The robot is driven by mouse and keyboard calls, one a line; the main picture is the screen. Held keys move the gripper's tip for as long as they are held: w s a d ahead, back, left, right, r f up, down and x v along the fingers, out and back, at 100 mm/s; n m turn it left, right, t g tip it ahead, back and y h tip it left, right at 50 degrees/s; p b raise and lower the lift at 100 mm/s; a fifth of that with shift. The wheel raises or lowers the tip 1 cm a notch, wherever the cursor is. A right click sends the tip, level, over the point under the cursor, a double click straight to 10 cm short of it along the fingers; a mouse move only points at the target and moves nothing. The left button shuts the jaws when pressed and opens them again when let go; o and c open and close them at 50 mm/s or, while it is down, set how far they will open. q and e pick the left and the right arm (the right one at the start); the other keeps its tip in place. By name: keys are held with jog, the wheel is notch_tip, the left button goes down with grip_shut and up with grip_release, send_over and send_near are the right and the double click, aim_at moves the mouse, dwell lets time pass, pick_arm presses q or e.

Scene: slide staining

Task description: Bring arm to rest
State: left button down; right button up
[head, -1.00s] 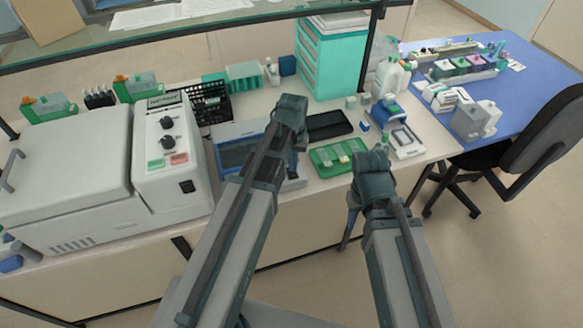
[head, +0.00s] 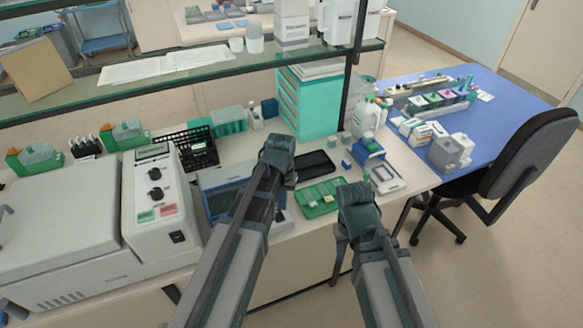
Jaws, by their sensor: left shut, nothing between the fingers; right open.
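My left gripper (head: 277,158) is over the bench, in front of a blue-framed device and left of a black tray. Its fingers are hard to make out from behind, but it appears shut and holds nothing visible. My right gripper (head: 357,203) is above the front edge of the bench, just right of a green tray. Its fingertips are mostly hidden behind its own body, and no object shows in it. Both arms reach in from the bottom of the head view.
The green tray (head: 304,209) with small pale pieces and the black tray (head: 317,165) lie between the grippers. The blue-framed device (head: 220,203) is partly behind my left arm. A large white machine (head: 60,225) fills the left. A glass shelf (head: 190,62) spans above. A black chair (head: 525,150) stands right.

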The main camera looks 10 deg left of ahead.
pick_arm(q)
jog(key=s+d+f+m+y+b, duration=0.1)
jog(key=s+d+f+m+b, duration=0.1)
jog(key=s+d, duration=0.7)
jog(key=s+f+m, duration=0.1)
jog(key=s+m, duration=0.1)
jog(key=s, duration=0.2)
jog(key=shift+b, duration=0.3)
